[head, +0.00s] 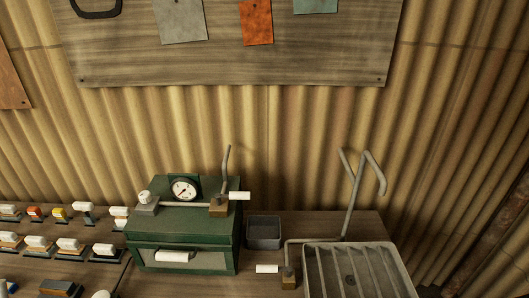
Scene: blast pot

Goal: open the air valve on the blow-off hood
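A grey ribbed tray (352,272) with a forked grey pipe (352,190) rising behind it stands at the lower right; it may be the blow-off hood. A brass valve block (288,279) sits at its left on a pipe, with a white lever (267,268) pointing left. A green box (185,228) stands left of it, with a round gauge (184,189) and a second brass valve (218,207) whose white lever (239,195) points right. I cannot tell for certain which one is the hood, or whether either valve is open. Neither gripper is in view.
A small dark grey bin (264,231) stands between the green box and the tray. Several small white-topped items (68,244) stand in rows on the bench at left. A corrugated wall (300,150) rises behind, with a wooden board (330,50) on it.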

